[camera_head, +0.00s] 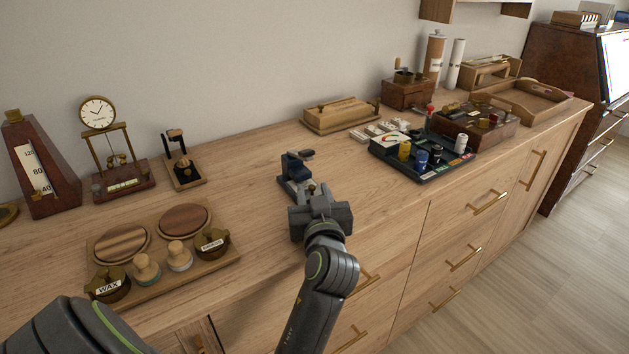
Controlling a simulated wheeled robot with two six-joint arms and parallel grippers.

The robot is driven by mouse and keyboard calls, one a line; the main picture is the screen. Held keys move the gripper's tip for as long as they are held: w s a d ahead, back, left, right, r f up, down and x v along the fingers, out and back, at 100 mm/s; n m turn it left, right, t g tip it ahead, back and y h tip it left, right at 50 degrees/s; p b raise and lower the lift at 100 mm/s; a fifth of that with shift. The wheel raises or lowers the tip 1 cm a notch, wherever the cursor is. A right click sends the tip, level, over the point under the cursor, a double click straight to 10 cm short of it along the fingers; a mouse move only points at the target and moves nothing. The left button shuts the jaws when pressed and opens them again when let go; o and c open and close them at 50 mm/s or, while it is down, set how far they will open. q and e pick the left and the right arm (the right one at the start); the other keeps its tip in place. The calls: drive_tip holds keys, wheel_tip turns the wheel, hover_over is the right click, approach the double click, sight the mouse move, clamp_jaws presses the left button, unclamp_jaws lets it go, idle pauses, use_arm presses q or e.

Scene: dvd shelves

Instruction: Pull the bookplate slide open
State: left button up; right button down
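No part labelled as a bookplate slide shows clearly. A small dark blue device (291,168) with a grey top piece stands on the cabinet top, just beyond my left gripper. I cannot tell whether it holds the slide. My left gripper (313,188) is over the front edge of the cabinet top and points at the device's near end. Its body hides that end, so contact is unclear. The fingertips are too small and covered to show their opening. A low wooden box (339,114) with a raised lid lies farther back by the wall. My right gripper is out of view.
A tray with wax pots and round discs (168,279) lies at left front. A pendulum clock (121,178) and a metronome (38,165) stand behind it. A dark tray of spools (424,157) lies to the right. Brass drawer handles (490,203) project from the front.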

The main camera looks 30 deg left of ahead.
use_arm(q)
drive_tip(key=shift+a+r, duration=0.1)
drive_tip(key=shift+c, duration=0.3)
clamp_jaws()
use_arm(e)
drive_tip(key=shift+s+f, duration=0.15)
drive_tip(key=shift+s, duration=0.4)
